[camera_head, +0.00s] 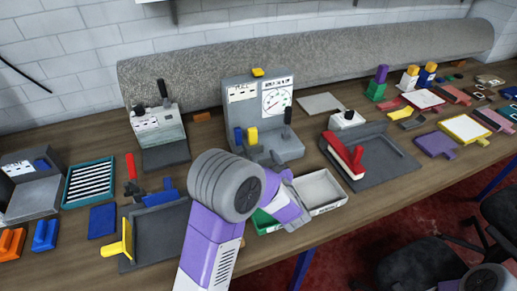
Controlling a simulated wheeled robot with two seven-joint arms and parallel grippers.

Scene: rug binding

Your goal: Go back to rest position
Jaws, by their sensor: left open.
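My left arm comes up from the bottom centre, with a purple and white link and a big grey joint. My left gripper (297,203) is beyond that joint, over the near edge of the bench, by the white tray (321,190) and a green tray (266,221). It is open, and I see nothing held in it. The arm hides part of the bench and of the green tray. My right gripper is not in view; a grey rounded part at the bottom right corner may belong to my right arm.
The wooden bench (345,215) carries a gauge machine (262,115), a grey plate with a red-handled tool (345,157), a teal slotted tray (89,183), a dark mat with a yellow-handled tool (126,240) and several small blocks. A rolled grey rug (310,55) lies behind. Black chairs (430,262) stand at right.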

